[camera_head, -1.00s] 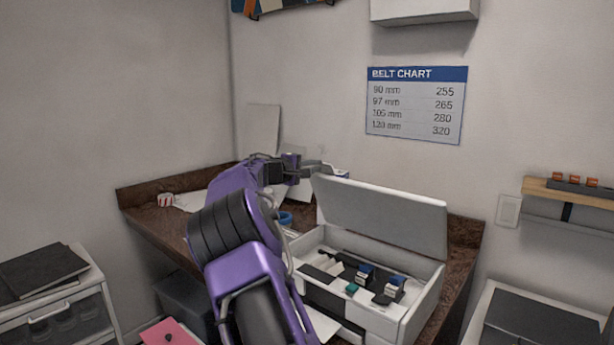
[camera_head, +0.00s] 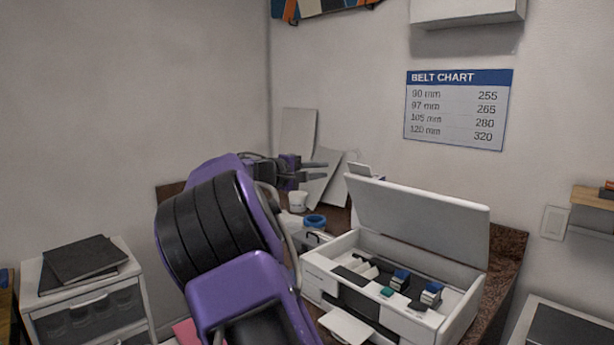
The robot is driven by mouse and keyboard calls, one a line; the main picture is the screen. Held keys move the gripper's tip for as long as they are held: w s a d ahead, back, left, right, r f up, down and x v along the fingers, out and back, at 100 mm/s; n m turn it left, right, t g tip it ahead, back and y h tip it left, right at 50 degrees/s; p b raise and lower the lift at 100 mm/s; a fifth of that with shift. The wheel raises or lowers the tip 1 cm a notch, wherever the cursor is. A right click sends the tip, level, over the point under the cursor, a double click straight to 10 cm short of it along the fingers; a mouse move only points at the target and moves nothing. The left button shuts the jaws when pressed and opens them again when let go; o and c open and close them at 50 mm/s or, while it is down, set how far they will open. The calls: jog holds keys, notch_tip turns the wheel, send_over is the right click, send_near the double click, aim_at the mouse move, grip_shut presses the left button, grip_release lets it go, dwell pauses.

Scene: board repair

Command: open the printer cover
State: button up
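The white printer (camera_head: 316,279) sits on the brown counter at the right of my arm. Its cover (camera_head: 417,222) stands raised, tilted back toward the wall, and the inside shows. Inside are dark parts, blue-topped cartridges (camera_head: 431,294) and a small green piece (camera_head: 387,292). My gripper (camera_head: 322,171) is behind and left of the raised cover, apart from it in the picture. Its two fingers point right with a gap between them, and nothing shows between them. My purple arm hides part of the counter.
A blue tape roll (camera_head: 314,222) and a white cup (camera_head: 298,200) are on the counter behind the printer's left side. White panels (camera_head: 298,140) lean at the back wall. A drawer unit with dark folders (camera_head: 86,260) stands at left. A paper tray (camera_head: 346,328) sticks out in front.

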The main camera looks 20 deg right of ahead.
jog(key=v, duration=0.4)
jog(key=shift+s+a, duration=0.15)
jog(key=shift+a, duration=0.05)
